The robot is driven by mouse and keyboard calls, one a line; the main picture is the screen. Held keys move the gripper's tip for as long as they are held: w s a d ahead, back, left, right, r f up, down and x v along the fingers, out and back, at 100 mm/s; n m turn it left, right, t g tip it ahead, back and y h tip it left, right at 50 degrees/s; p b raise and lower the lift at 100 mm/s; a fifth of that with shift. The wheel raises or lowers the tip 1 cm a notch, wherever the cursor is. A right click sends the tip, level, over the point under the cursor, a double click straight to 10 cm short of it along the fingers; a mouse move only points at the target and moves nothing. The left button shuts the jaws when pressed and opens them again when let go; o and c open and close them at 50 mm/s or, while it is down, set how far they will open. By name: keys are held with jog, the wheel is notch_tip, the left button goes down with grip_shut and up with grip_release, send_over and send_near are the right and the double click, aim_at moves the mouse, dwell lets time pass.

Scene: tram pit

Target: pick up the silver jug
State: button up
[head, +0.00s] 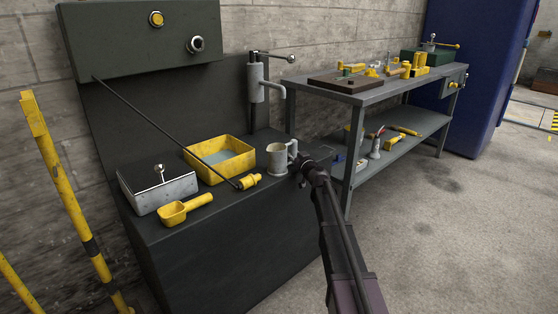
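The silver jug (277,160) stands upright near the right end of the dark bench top in the head view, with its handle on the right side. My gripper (298,163) is right at the handle side of the jug. The fingers are small and dark and partly merge with the handle, so I cannot tell whether they are around it, touching it, or open or shut.
A yellow basin (220,160), a grey lidded box (158,188), a yellow scoop (184,209) and a yellow fitting (249,182) lie left of the jug. A hand pump (258,85) stands behind it. A metal workbench (371,92) stands to the right.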

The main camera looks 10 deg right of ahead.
aim_at(295, 146)
grip_shut()
jog(key=shift+r, duration=0.2)
notch_tip(295, 146, up, 2)
jog(key=shift+r+p, duration=0.1)
jog(key=shift+p, duration=1.15)
jog(key=shift+r+p, duration=0.8)
jog(key=shift+p, duration=0.05)
jog(key=v, duration=1.6)
jog(key=shift+d+r+p, duration=0.2)
jog(key=shift+r+p, duration=0.15)
jog(key=shift+p, duration=0.1)
